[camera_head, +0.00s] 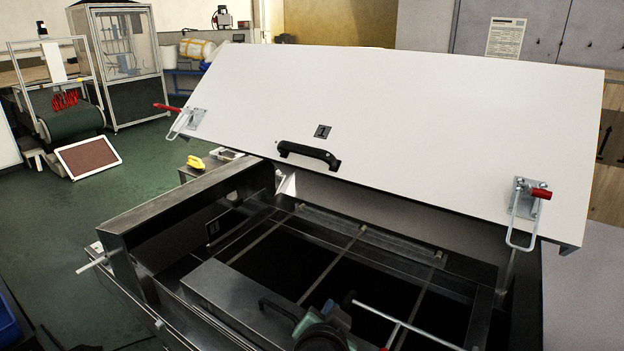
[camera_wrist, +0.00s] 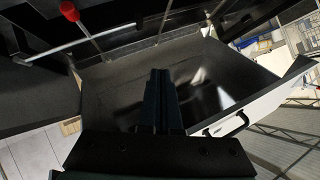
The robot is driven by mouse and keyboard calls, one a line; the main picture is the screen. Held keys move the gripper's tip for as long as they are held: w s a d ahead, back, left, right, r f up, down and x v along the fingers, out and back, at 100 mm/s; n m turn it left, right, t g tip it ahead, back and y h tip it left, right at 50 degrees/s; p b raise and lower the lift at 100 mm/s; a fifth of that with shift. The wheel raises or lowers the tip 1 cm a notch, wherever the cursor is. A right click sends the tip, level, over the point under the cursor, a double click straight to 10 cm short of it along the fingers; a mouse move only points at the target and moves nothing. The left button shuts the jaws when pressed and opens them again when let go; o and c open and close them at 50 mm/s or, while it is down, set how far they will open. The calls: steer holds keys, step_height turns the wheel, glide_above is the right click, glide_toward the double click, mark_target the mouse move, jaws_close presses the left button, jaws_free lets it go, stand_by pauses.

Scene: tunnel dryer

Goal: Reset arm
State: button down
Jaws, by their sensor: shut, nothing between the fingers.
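My gripper (camera_wrist: 160,75) shows in the wrist view with its two dark fingers together and nothing between them. It points over the dark interior of the dryer, apart from any surface as far as I can tell. In the head view, part of my arm shows at the bottom edge; the fingertips cannot be made out there. The dryer's white lid (camera_head: 400,120) stands raised and tilted, with a black handle (camera_head: 308,154) near its lower edge. The wrist view also shows a black handle (camera_wrist: 232,125) on a white panel.
The metal dryer frame (camera_head: 190,205) surrounds an open, dark interior with crossbars. A pale rod (camera_head: 400,322) lies close to my arm; a red knob (camera_wrist: 69,11) shows in the wrist view. Latches with red grips (camera_head: 540,193) hang from the lid.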

step_height(320, 180, up, 26)
steer(key=s+a+n+t, duration=0.2)
steer(key=n+t, duration=0.2)
steer(key=t, duration=0.4)
steer(key=s+a+r+n+t+y, duration=0.1)
steer(key=s+r+n+t, duration=0.1)
steer(key=s+r, duration=0.5)
steer(key=s+r+n+t+y+b, duration=0.1)
steer(key=s+r+n+t, duration=0.1)
steer(key=s+r+t, duration=0.3)
steer(key=s+r, duration=0.3)
steer(key=r, duration=0.4)
steer(key=shift+s+a+r, duration=0.15)
steer(key=shift+a+r, duration=0.2)
